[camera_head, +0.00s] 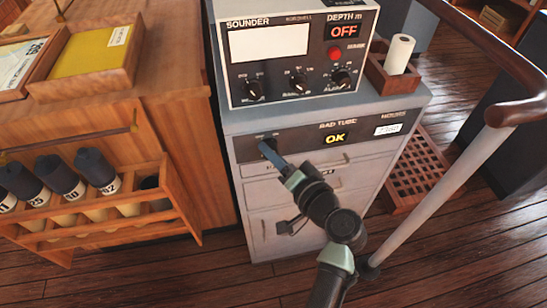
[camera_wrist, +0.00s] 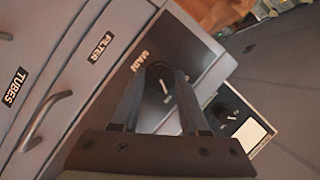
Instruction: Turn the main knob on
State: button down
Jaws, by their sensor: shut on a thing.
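The main knob (camera_wrist: 158,76) is a dark round knob with a white pointer line, beside the MAIN label (camera_wrist: 137,57) on a dark panel. My gripper (camera_wrist: 164,82) has one finger on each side of it and is shut on it. In the head view my gripper (camera_head: 274,155) reaches the left end of the panel (camera_head: 300,138) below the sounder, and its fingers mostly hide the knob. The sounder's depth display (camera_head: 344,31) reads OFF in red.
The sounder (camera_head: 300,60) stands on the grey cabinet (camera_head: 240,160), with several other knobs on its face. Cabinet drawers lie below the panel. A handrail (camera_head: 445,190) stands to the right. A wooden rack (camera_head: 180,205) of dark-capped rolls is at the left.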

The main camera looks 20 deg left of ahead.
jog(key=shift+m+y, duration=0.3)
jog(key=shift+m, duration=0.2)
jog(key=shift+c, duration=2.1)
grip_release()
jog(key=v, duration=1.3)
jog(key=shift+b, duration=0.35)
